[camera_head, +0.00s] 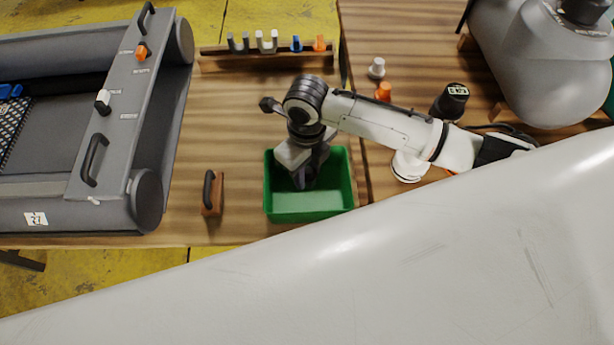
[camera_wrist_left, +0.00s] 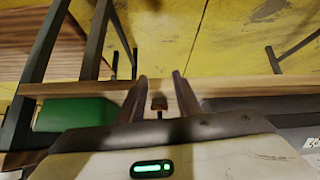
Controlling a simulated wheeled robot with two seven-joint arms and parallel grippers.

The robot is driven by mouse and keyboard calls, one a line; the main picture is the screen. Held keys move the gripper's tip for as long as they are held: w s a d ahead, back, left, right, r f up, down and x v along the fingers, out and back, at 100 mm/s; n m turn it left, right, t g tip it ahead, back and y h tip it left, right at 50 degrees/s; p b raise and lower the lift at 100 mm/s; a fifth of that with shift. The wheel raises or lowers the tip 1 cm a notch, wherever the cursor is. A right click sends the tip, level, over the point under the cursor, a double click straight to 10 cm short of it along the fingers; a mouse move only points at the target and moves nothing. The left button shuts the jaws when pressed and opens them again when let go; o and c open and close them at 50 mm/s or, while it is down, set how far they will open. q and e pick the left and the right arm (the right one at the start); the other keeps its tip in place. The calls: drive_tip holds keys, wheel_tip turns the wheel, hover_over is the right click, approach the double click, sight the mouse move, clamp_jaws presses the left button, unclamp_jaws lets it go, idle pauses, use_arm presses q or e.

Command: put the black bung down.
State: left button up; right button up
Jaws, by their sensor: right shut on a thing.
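My right gripper (camera_head: 303,182) points down into the green bin (camera_head: 345,185) on the wooden table. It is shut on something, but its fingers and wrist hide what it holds. I cannot make out the black bung for certain; it may be the thing in the right gripper. My left gripper (camera_wrist_left: 160,92) shows in the left wrist view with its two fingers apart. A small brown and black thing (camera_wrist_left: 159,103) shows between those fingers, apparently beyond them. The left gripper is not visible in the head view.
A grey inflatable boat (camera_head: 85,205) lies at left. A wooden block with a black handle (camera_head: 212,193) is left of the bin. A rack (camera_head: 265,62) holds several fittings at the back. A grey rounded body (camera_head: 550,85) stands at right. A large pale surface hides the lower part.

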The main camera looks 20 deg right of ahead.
sight(307, 179)
wheel_tip(307, 179, down, 3)
drive_tip(key=shift+f, duration=0.15)
use_arm(q)
drive_tip(key=shift+w+b, duration=0.3)
drive_tip(key=shift+w, duration=0.25)
use_arm(e)
drive_tip(key=shift+f, duration=0.6)
drive_tip(key=o, duration=1.1)
use_arm(q)
drive_tip(key=shift+s, duration=0.2)
use_arm(e)
drive_tip(key=shift+r, duration=0.1)
drive_tip(key=shift+r, duration=0.3)
use_arm(q)
drive_tip(key=shift+r+p, duration=0.55)
drive_tip(key=shift+p, duration=0.1)
use_arm(e)
wheel_tip(307, 179, up, 12)
drive_tip(key=shift+r, duration=0.25)
drive_tip(key=shift+s+a+f, duration=0.1)
drive_tip(key=shift+s, duration=0.05)
